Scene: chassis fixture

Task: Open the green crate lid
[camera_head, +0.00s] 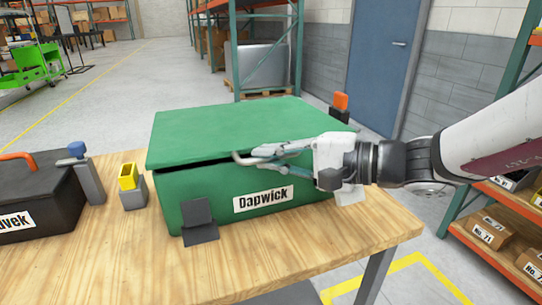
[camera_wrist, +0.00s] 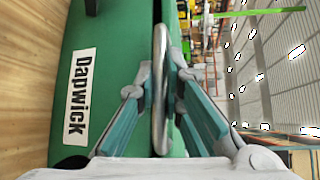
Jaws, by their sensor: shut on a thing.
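The green crate (camera_head: 290,205) labelled "Dapwick" stands on the wooden table; its front also shows in the wrist view (camera_wrist: 110,30). Its green lid (camera_head: 225,125) is slightly raised at the front, with a narrow dark gap under its edge. A metal handle (camera_head: 240,159) sits at the lid's front edge. My gripper (camera_head: 265,157) comes from the right and is shut on this handle. In the wrist view the curved handle (camera_wrist: 160,85) runs between the two teal fingers. The inside of the crate is hidden.
A dark toolbox (camera_head: 45,190) with an orange handle stands at the left of the table (camera_head: 110,265). Yellow-grey (camera_head: 130,183) and blue-grey (camera_head: 88,178) pieces stand between it and the crate. A dark bracket (camera_head: 200,220) is at the crate's front. An orange-topped piece (camera_head: 340,102) is behind the crate.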

